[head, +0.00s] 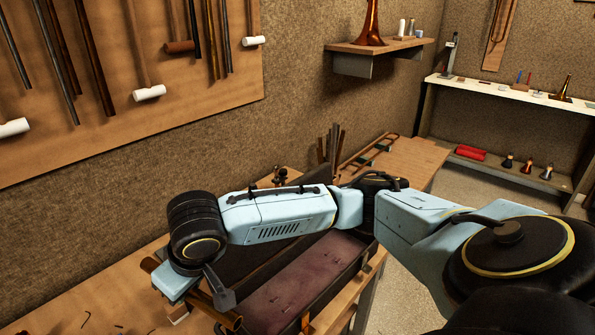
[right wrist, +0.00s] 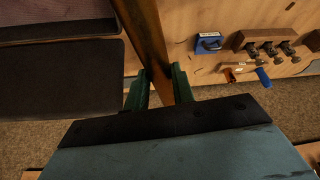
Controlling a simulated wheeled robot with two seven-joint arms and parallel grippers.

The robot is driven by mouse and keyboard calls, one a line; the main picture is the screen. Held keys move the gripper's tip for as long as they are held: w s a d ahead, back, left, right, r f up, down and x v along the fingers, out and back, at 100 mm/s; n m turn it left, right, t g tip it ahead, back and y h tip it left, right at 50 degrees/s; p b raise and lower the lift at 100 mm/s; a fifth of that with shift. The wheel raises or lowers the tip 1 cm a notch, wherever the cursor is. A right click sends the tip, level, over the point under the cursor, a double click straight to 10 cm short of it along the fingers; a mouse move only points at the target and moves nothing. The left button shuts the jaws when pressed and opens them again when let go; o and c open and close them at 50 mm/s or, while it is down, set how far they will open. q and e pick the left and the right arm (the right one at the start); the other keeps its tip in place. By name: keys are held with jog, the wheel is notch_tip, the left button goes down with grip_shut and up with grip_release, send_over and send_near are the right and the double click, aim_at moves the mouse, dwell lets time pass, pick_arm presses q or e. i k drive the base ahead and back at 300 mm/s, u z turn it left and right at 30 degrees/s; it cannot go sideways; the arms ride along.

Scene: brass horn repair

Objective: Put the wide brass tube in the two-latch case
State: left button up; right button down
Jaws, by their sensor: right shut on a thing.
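My right gripper (right wrist: 160,80) is shut on the brass tube (right wrist: 146,32), which runs between its two green fingers and out of the top of the right wrist view. In the head view my right arm crosses to the left, and the brass tube (head: 218,312) shows below its hand; the fingertips are hidden there. The open case (head: 300,278), with a dull maroon lining, lies on the bench right of the tube, partly behind my arm. An orange-brown latch (head: 305,322) shows on its near side. In the right wrist view the case (right wrist: 60,80) is left of the tube, apart from it. My left gripper is out of view.
The wooden bench (head: 75,300) holds small hooked tools at the left. Upright rods (head: 331,145) stand behind the case. The right wrist view shows a blue item (right wrist: 208,43), a rack (right wrist: 268,45) and a blue-handled tool (right wrist: 262,77) right of the tube.

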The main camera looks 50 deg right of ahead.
aim_at(309, 280)
jog(key=u, duration=2.1)
jog(key=k, duration=1.3)
jog(key=z, duration=2.05)
jog(key=i, duration=0.5)
jog(key=z, duration=0.1)
